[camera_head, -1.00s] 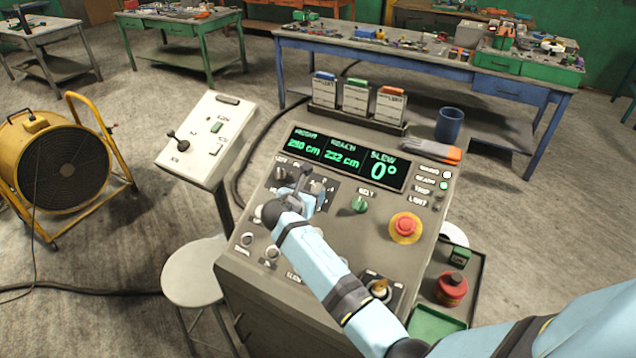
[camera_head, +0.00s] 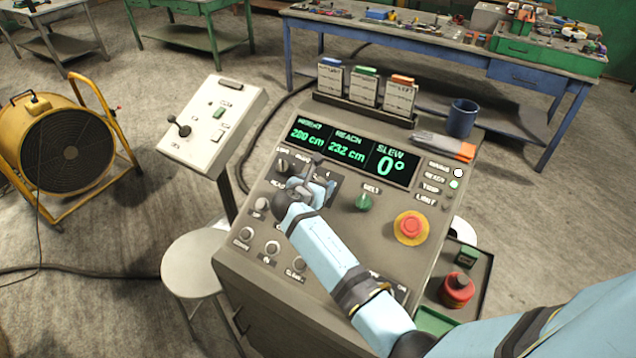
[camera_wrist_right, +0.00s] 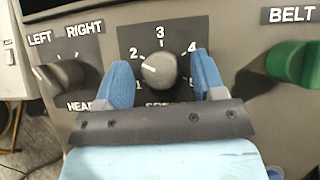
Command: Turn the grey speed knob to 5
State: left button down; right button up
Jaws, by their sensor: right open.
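The grey speed knob (camera_wrist_right: 160,68) sits on a dark plate with a printed scale from 1 to 5. Its white pointer mark points left, close to the 2. My right gripper (camera_wrist_right: 163,66) is open, with one blue finger on each side of the knob. I cannot tell whether the fingers touch it. In the head view my right gripper (camera_head: 318,186) is over the upper left of the console (camera_head: 330,245), and mostly hides the knob. My left gripper is not in view.
A left-right knob (camera_wrist_right: 62,75) is left of the speed knob, and a green belt knob (camera_head: 364,202) is to its right. A red emergency button (camera_head: 411,227) is further right. The display (camera_head: 346,150) lies just above. A white panel (camera_head: 212,125) stands left.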

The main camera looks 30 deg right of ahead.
jog(key=c, duration=0.9)
